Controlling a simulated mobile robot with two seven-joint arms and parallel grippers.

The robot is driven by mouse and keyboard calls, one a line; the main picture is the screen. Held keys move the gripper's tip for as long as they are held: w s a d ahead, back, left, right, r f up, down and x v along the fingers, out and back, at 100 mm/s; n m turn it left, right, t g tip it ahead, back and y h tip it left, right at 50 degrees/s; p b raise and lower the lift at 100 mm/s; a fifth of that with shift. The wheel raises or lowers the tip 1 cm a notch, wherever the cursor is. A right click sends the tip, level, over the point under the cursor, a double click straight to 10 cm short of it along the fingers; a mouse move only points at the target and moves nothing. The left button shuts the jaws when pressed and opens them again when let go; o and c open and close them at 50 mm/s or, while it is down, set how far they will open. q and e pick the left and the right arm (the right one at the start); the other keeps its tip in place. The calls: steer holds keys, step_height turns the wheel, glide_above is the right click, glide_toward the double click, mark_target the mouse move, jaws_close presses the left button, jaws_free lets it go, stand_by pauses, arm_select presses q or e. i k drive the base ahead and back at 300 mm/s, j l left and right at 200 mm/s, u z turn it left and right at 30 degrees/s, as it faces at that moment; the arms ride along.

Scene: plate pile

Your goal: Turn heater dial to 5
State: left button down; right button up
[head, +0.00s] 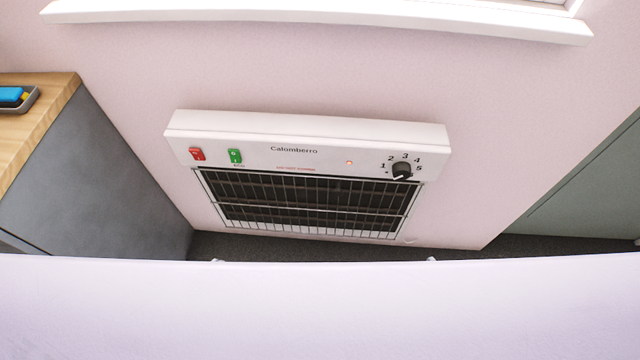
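A white wall heater (310,130) marked "Calomberro" is mounted low on the pink wall. Its black round dial (402,170) is at the right end of the front panel. The numbers 1 to 5 curve over the dial from left to right, with the 5 at its right side and a dot at its lower left. A small pale mark shows at the dial's lower edge, but I cannot tell for sure which setting it points to. Neither of my grippers is in view, and nothing touches the dial.
The heater also has a red switch (197,154), a green switch (235,156), a small lit red light (349,162) and a dark grille (310,203). A grey cabinet (115,180) with a wooden top stands left. A window sill (320,14) runs above.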

mark_target(401, 170)
steer(key=l+u, duration=0.35)
steer(key=l, duration=0.35)
steer(key=l+u, duration=0.35)
steer(key=l, duration=0.35)
steer(key=l+u, duration=0.35)
steer(key=l, duration=0.35)
steer(key=k, duration=0.05)
